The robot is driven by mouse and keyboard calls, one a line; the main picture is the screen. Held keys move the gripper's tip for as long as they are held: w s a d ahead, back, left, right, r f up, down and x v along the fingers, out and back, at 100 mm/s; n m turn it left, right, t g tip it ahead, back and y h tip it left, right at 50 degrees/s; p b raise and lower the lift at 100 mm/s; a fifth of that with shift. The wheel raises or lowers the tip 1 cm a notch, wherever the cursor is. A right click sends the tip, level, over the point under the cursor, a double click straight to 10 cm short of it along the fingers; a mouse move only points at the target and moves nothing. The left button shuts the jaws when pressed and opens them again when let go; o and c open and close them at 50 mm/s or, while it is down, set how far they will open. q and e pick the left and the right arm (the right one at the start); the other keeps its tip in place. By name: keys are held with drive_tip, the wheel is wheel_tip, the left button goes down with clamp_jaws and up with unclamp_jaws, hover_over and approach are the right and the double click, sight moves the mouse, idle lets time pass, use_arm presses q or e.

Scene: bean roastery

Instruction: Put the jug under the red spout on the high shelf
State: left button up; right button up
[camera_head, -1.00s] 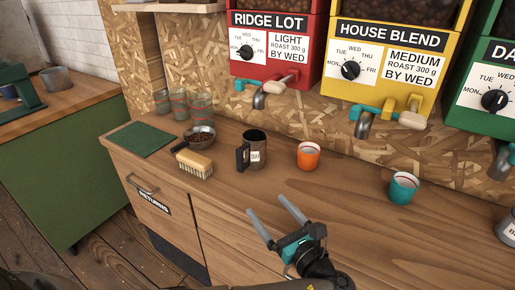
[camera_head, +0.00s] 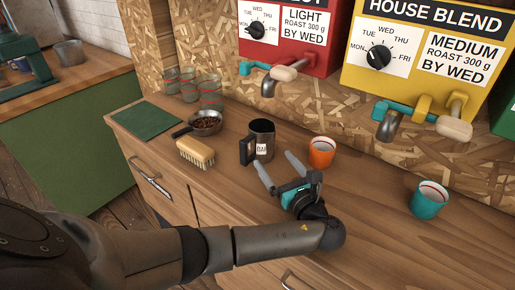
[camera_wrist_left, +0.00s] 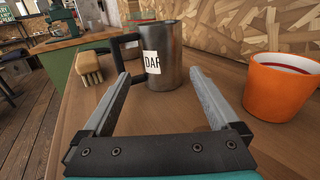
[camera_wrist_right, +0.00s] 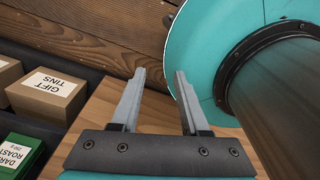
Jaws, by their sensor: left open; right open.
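The jug (camera_head: 264,141) is a dark metal mug-like jug with a white label and black handle, upright on the wooden counter. In the left wrist view the jug (camera_wrist_left: 167,58) stands just beyond the fingertips, its handle to the left and label facing me. My left gripper (camera_head: 272,160) is open and empty, low over the counter in front of the jug. The red dispenser (camera_head: 307,50) hangs above the counter with a grey metal spout (camera_head: 268,87). My right gripper (camera_wrist_right: 159,76) is open and empty, outside the head view.
An orange cup (camera_head: 321,152) stands right of the jug; a teal cup (camera_head: 429,199) is farther right. A brush (camera_head: 196,152), pan (camera_head: 205,122), glasses and green mat (camera_head: 146,121) lie left. The yellow dispenser (camera_head: 410,60) hangs right. A box (camera_wrist_right: 46,92) is near my right gripper.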

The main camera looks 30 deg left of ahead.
sight(267, 150)
use_arm(q)
drive_tip(key=shift+x, duration=1.15)
drive_tip(key=b+x, duration=0.2)
drive_tip(key=x, duration=0.3)
drive_tip(key=shift+f, duration=0.1)
drive_tip(key=shift+w, duration=0.1)
drive_tip(key=shift+c, duration=0.2)
drive_tip(key=c, duration=1.4)
use_arm(e)
drive_tip(key=shift+w+d+f, duration=0.25)
drive_tip(key=shift+w+f, duration=0.15)
drive_tip(key=shift+f, duration=0.1)
drive_tip(key=shift+w+d+f, duration=0.25)
drive_tip(key=shift+w+f, duration=0.15)
drive_tip(key=shift+f, duration=0.05)
